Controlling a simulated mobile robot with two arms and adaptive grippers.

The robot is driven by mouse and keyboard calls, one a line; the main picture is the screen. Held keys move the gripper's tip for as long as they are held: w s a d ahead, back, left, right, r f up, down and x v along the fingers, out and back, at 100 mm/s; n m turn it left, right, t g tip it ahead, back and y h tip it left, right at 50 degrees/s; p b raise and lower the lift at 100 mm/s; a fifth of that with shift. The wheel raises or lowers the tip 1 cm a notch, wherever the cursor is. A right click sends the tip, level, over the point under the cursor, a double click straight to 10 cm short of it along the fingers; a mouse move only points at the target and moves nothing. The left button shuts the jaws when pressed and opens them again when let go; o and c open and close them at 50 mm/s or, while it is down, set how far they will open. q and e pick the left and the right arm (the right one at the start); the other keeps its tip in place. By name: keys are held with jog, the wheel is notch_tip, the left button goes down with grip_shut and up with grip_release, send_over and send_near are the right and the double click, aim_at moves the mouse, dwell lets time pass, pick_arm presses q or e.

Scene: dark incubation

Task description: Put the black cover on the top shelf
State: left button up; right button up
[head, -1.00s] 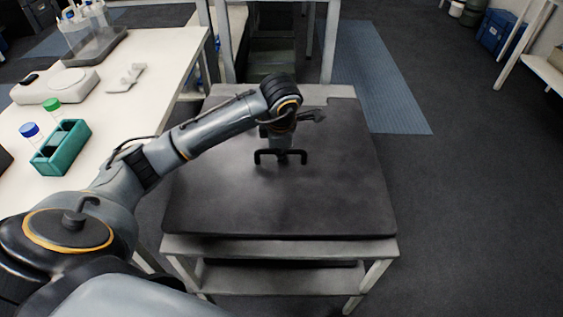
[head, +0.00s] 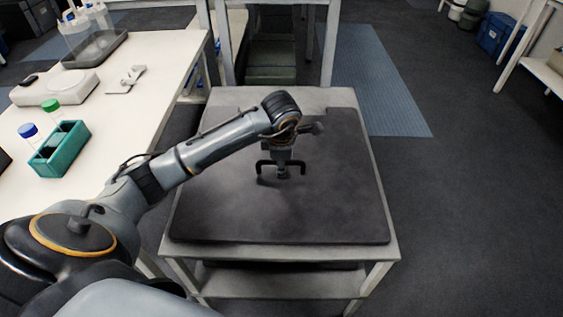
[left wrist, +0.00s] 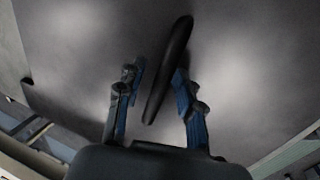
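The black cover (head: 330,205) is a broad, flat dark panel. It lies level on the top of a pale cart, which is the top shelf (head: 300,97). A black bar handle (head: 265,165) stands on the cover's middle and also shows in the left wrist view (left wrist: 172,65). My left gripper (head: 283,172) is at the handle, pointing down. In the left wrist view its two blue-padded fingers (left wrist: 158,75) stand either side of the bar, with a visible gap on the left side, so it looks open around the handle. My right gripper is not in view.
A white bench (head: 130,125) on the left carries a teal rack (head: 60,150), capped bottles and a grey tray (head: 95,48). A lower shelf (head: 280,283) is under the cart top. A tall frame (head: 330,45) stands behind. Floor on the right is clear.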

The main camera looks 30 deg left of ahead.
pick_arm(q)
jog(key=shift+r, duration=0.25)
jog(key=p+v, duration=0.2)
jog(key=v, duration=0.9)
jog(key=shift+r, duration=0.3)
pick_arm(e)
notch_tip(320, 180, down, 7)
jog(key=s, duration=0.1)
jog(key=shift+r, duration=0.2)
